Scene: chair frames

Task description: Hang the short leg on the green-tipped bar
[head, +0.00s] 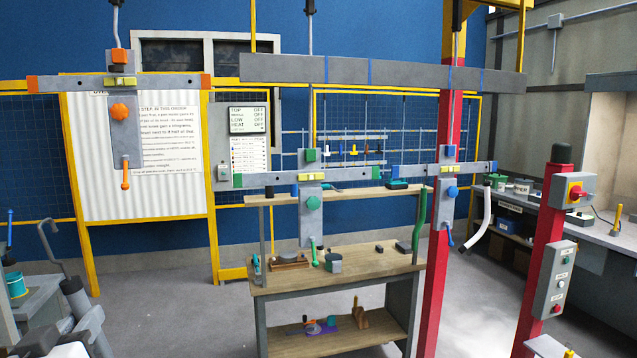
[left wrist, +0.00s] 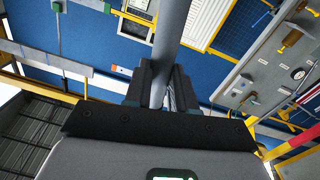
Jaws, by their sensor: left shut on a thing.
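My left gripper (head: 72,286) is at the lower left of the head view, shut on a grey leg (head: 48,232) with a bent, hook-like upper end. In the left wrist view the jaws (left wrist: 160,88) close around the grey tube (left wrist: 173,35), which runs up out of the picture. The green-tipped bar (head: 268,179) hangs at the middle of the head view, well to the right of the gripper and apart from it. It has a grey plate with a green knob (head: 313,203) and a green-tipped hook (head: 314,250) below. My right gripper is not in view.
An orange-tipped bar (head: 70,82) hangs at the left and a blue-tipped bar (head: 475,168) at the right, both under a grey beam or cables. A wooden workbench (head: 345,268) stands below the green-tipped bar. Red posts (head: 440,255) stand to the right.

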